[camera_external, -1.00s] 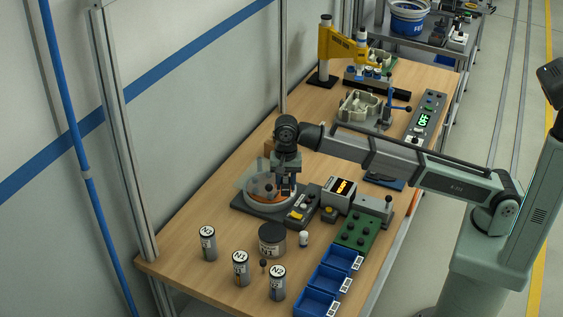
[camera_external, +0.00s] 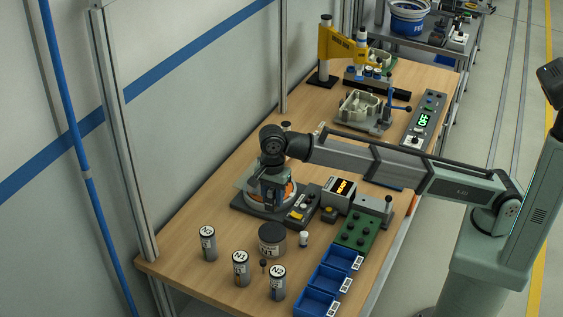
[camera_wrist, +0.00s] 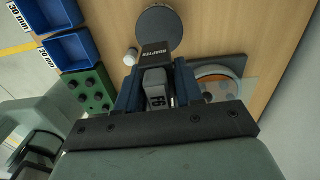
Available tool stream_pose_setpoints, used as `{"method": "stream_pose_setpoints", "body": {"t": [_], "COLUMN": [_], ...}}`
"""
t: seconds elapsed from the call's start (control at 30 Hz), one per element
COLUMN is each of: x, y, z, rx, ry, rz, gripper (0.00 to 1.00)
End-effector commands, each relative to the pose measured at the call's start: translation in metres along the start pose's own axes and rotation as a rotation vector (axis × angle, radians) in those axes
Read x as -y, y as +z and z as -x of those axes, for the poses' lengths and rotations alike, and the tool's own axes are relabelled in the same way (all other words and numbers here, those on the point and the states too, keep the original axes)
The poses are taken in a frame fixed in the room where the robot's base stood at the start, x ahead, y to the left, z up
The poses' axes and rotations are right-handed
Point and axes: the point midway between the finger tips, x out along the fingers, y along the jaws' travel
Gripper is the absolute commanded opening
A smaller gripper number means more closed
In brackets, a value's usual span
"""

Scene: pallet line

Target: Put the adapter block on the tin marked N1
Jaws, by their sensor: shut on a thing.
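My gripper (camera_external: 272,200) is shut on the adapter block (camera_wrist: 155,50), a dark piece lettered ADAPTER that shows between its blue fingers in the wrist view. In the external view my gripper hangs over the round turntable fixture and the block cannot be made out. The tin marked N1 (camera_external: 240,270) stands upright at the front of the bench, left of and nearer the camera than my gripper, with nothing on its lid. The wrist view does not clearly show this tin.
Tin N2 (camera_external: 277,284) and another tin (camera_external: 208,245) with a hard-to-read label flank N1. A wide dark-lidded pot (camera_external: 272,241) and a small white-topped piece (camera_external: 303,239) stand behind.

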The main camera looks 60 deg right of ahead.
Motion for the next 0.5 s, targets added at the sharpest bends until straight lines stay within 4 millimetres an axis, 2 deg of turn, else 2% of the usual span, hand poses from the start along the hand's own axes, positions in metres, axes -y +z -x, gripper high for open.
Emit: {"method": "stream_pose_setpoints", "body": {"t": [0.17,0.5], "x": [0.000,-0.001], "y": [0.000,-0.001], "z": [-0.006,-0.056], "rx": [0.000,-0.001], "ry": [0.000,0.001], "rz": [-0.040,-0.041], "gripper": [0.04,0.04]}}
